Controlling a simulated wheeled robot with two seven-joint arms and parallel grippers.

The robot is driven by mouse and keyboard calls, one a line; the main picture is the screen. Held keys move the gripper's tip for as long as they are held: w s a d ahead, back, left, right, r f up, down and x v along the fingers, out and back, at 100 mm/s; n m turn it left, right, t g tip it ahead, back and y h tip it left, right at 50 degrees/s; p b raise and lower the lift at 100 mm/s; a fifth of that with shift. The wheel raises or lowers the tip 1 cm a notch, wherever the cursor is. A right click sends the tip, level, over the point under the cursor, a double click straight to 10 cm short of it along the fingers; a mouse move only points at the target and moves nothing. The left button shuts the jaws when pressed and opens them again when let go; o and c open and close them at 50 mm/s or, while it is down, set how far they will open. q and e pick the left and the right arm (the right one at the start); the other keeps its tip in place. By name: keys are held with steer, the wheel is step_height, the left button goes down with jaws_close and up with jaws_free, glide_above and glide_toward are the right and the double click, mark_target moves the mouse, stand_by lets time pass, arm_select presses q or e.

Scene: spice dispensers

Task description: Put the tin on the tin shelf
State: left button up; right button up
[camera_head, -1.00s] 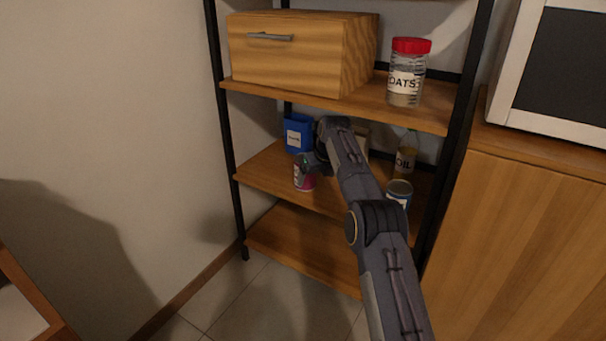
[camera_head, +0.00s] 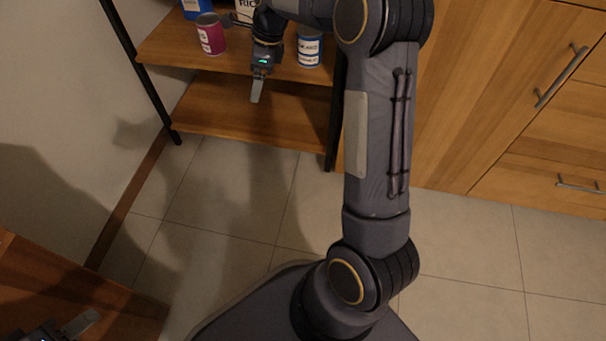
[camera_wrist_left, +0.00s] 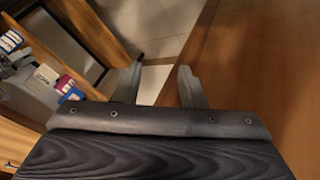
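A magenta tin (camera_head: 210,34) with a white label stands upright on a wooden shelf board (camera_head: 165,48). A blue tin (camera_head: 309,47) with a white label stands on the same board to the right. My right gripper (camera_head: 256,90) points down in front of the board between the two tins, apart from both. Its fingers show edge-on, so its opening is unclear; no object shows in it. My left gripper (camera_head: 82,322) is at the lower left over a brown wooden surface. The left wrist view shows its fingers (camera_wrist_left: 158,88) apart with nothing between them.
A blue box (camera_head: 195,8) and a rice package (camera_head: 245,10) stand behind the tins, cut off by the frame. The lower shelf board (camera_head: 240,112) looks bare. A wooden cabinet (camera_head: 470,90) stands at right. Tiled floor (camera_head: 235,190) is open between.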

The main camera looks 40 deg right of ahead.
steer(key=s+a+r+n+t, duration=0.1)
steer(key=s+a+n, duration=0.2)
steer(key=s+n, duration=0.5)
steer(key=s+a+r+n+t, duration=0.1)
steer(key=s+a+n, duration=0.3)
steer(key=s, duration=0.9)
steer(key=s+a+r+n+t+y, duration=0.1)
steer(key=s+a+n, duration=0.2)
steer(key=s+n, duration=0.8)
steer(key=shift+a+r+n+t, duration=0.25)
steer(key=shift+n+t, duration=0.05)
steer(key=shift+t, duration=0.1)
